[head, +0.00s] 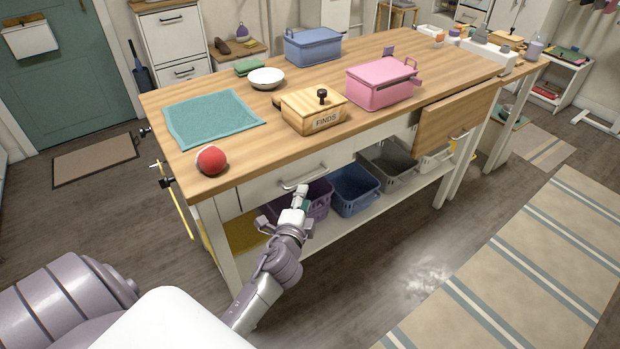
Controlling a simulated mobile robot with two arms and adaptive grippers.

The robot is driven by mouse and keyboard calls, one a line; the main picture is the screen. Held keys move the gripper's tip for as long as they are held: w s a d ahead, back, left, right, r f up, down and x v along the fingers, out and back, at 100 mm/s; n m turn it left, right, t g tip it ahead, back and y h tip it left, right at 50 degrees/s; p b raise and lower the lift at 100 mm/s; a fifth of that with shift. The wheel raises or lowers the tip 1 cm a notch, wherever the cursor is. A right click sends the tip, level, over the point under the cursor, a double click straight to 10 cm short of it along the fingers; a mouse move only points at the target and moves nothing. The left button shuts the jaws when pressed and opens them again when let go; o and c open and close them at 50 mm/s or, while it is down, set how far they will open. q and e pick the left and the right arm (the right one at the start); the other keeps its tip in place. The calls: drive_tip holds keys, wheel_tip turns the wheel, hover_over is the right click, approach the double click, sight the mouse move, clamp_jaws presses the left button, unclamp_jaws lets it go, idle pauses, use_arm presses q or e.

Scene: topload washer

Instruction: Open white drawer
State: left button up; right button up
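The white drawer (352,156) is set under the left part of the wooden worktop in the head view. Its front looks flush with the table frame, and it carries a pale metal bar handle (306,177). My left gripper (301,194) is right at the handle, just below and in front of it in the picture. The fingers are small and seen from behind, so I cannot tell whether they touch the handle or how far apart they are. My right gripper is out of view.
A red ball (212,160) sits near the worktop's front left corner. A wooden FINDS box (313,112) and pink box (381,84) stand on top. Floor in front is clear.

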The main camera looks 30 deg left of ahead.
sight(311, 177)
use_arm(q)
drive_tip(key=x, duration=0.9)
drive_tip(key=shift+w+f, duration=0.15)
drive_tip(key=shift+w, duration=0.1)
clamp_jaws()
